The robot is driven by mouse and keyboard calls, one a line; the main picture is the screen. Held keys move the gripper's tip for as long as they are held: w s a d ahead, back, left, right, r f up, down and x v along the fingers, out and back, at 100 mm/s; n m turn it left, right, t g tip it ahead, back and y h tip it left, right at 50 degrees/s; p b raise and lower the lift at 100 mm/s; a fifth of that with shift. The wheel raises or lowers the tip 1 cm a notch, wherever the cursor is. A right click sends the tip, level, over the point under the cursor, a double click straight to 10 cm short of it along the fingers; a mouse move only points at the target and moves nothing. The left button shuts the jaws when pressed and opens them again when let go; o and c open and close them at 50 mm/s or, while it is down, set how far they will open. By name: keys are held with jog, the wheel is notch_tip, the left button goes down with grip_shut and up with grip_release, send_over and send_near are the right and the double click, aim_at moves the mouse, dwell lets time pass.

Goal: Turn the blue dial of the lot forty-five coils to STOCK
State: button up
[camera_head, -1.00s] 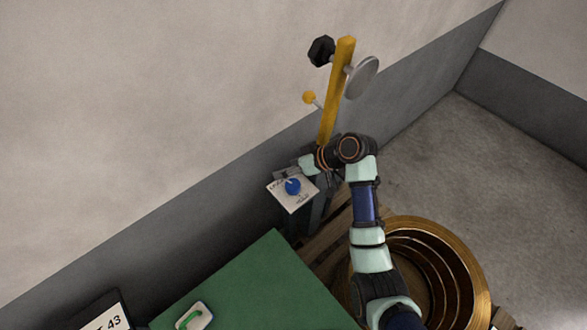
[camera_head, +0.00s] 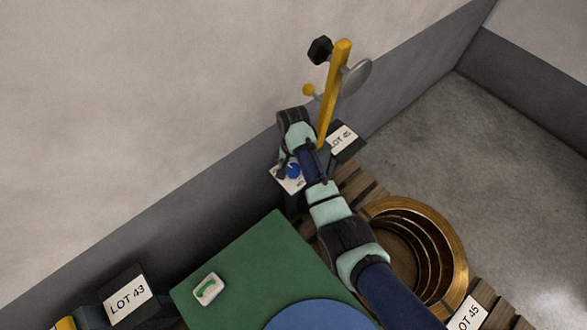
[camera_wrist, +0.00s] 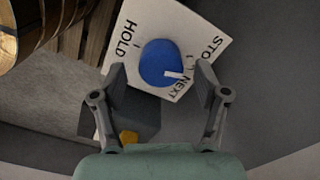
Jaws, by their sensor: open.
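The blue dial (camera_head: 294,171) sits on a white plate (camera_head: 287,184) beside the LOT 45 sign (camera_head: 342,139). In the wrist view the dial (camera_wrist: 155,60) is round, and its white mark points toward the word NEXT. HOLD stands on the plate (camera_wrist: 140,20) to the left, and a partly hidden word starting STO to the right. My gripper (camera_wrist: 160,66) is open, its fingers appearing on either side of the dial. I cannot tell whether they reach down to it. In the head view my arm hides most of the gripper.
A yellow post (camera_head: 334,95) with a black knob and a grey disc rises close behind the plate. Copper coils (camera_head: 448,255) stand on a wooden pallet to the right. A green table top (camera_head: 240,275) is in front. A LOT 43 sign (camera_head: 127,295) is at lower left.

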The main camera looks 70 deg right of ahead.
jog(key=shift+f, duration=0.5)
jog(key=c, duration=1.2)
jog(key=shift+o, duration=0.2)
jog(key=shift+r+n+p, duration=0.4)
jog(key=shift+n+p, duration=0.3)
jog(key=shift+p, duration=0.4)
jog(key=shift+n+p, duration=0.45)
jog(key=shift+n, duration=0.05)
jog(key=shift+f+n, duration=0.35)
jog(key=shift+n, duration=0.05)
jog(key=o, duration=1.2)
jog(key=shift+c, duration=0.2)
